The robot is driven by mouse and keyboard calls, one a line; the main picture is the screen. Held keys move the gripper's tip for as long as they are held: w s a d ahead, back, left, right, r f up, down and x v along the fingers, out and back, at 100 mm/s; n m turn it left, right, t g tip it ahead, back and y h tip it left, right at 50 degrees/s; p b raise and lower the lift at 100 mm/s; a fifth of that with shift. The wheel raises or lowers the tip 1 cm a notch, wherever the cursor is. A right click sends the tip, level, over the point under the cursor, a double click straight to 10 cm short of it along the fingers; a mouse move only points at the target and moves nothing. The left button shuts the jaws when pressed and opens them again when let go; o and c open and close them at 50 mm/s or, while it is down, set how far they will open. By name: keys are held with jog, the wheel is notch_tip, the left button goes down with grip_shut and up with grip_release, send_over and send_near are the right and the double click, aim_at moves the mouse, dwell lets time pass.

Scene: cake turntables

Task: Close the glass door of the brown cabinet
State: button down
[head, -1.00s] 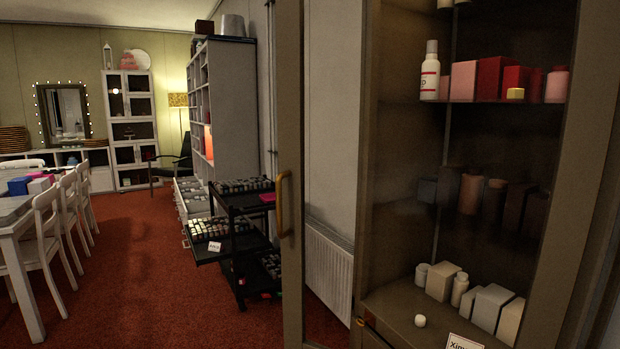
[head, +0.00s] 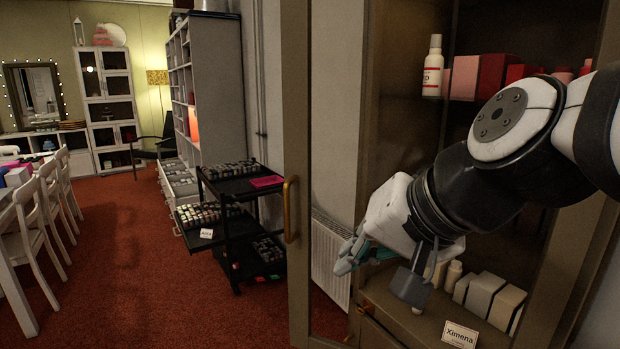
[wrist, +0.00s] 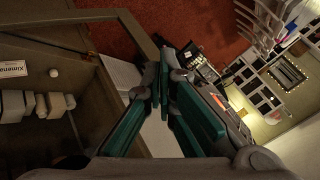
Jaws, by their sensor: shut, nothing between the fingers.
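The brown cabinet (head: 585,240) stands at the right in the head view, with its front open. Its glass door (head: 299,150) stands open at the left of the opening, with a brass handle (head: 290,208) on its frame. A radiator shows through the glass. My gripper (head: 345,258) reaches in from the right, in front of the cabinet opening, with its fingers pointing left toward the door's glass side. The green-padded fingers are shut and empty in the wrist view (wrist: 162,75). I cannot tell whether they touch the door.
The cabinet shelves hold bottles and boxes (head: 480,295), with a name card (head: 460,334) at the lower shelf's front. A black cart (head: 240,215) with trays stands left of the door. White chairs (head: 30,240) stand farther left. Red carpet (head: 130,270) lies clear between them.

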jog(key=w+a+r+m+t+h+p, duration=0.1)
jog(key=w+a+r+m+t+p, duration=0.7)
jog(key=w+r, duration=0.75)
jog(key=s+a+f+m+g+h+p, duration=0.4)
jog(key=s+f+m+g+h+p, duration=0.2)
jog(key=f+m+h+p, duration=0.45)
jog(key=w+d+f+y, duration=0.1)
jog(key=w, duration=0.2)
jog(key=w+d+f+m, duration=0.1)
jog(key=w, duration=0.2)
jog(key=w+d+f+y, duration=0.1)
jog(key=w+d, duration=0.1)
jog(key=w, duration=0.1)
jog(key=shift+w+f+m+y, duration=0.15)
jog(key=shift+f+m+y, duration=0.2)
jog(key=shift+f, duration=0.05)
jog(key=shift+w+d, duration=0.25)
jog(key=shift+w, duration=0.25)
